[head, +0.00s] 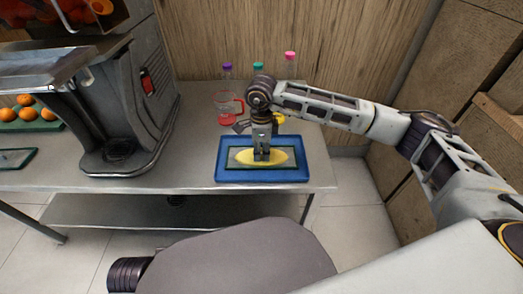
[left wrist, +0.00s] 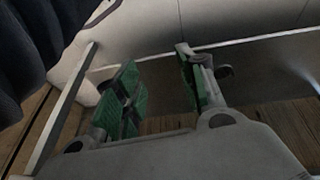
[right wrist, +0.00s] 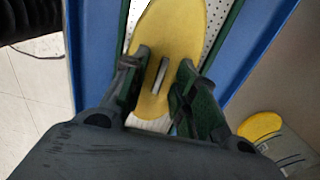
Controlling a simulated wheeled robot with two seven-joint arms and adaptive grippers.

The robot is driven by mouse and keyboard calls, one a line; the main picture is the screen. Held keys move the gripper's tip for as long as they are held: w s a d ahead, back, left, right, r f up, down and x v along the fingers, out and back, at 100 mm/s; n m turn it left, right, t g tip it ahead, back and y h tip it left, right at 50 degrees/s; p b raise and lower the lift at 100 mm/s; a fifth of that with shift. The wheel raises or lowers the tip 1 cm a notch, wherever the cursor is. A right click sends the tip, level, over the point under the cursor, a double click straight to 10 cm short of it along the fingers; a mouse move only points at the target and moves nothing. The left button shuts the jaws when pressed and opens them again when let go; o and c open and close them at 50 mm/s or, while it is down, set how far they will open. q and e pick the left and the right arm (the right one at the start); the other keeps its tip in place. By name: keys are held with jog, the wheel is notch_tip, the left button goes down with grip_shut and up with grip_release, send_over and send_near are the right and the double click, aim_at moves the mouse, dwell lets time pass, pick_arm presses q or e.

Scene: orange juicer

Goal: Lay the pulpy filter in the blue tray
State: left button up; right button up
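The filter, a perforated plate with a dark green rim (head: 232,164) and a long yellow patch of pulp (head: 245,157) on it, lies inside the blue tray (head: 262,178). My right gripper (head: 262,158) points down at the filter's middle. In the right wrist view its fingers (right wrist: 160,85) stand apart on either side of a small upright handle (right wrist: 161,72), with yellow showing beside it. My left gripper (left wrist: 160,90) is open and empty, away from the tray.
The juicer (head: 125,105) stands left of the tray on the metal table (head: 195,165). A red-handled jug (head: 228,108) and bottles with coloured caps (head: 289,58) stand behind it. Oranges (head: 28,112) lie far left. The table's front and right edges are close to the tray.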

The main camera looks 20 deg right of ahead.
jog(key=shift+r, duration=0.45)
notch_tip(320, 180, up, 3)
jog(key=shift+r+p, duration=0.1)
jog(key=shift+p, duration=0.5)
pick_arm(q)
jog(key=shift+w+a+f+g+y+p, duration=0.15)
jog(key=shift+a+f+g+p, duration=0.1)
jog(key=shift+f+p, duration=0.3)
jog(key=shift+s+a+f+g+y+p, duration=0.1)
jog(key=shift+a+f+g+y+p, duration=0.2)
jog(key=shift+f, duration=0.35)
pick_arm(e)
notch_tip(320, 180, up, 8)
pick_arm(q)
jog(key=shift+w+d, duration=0.1)
jog(key=shift+w, duration=0.05)
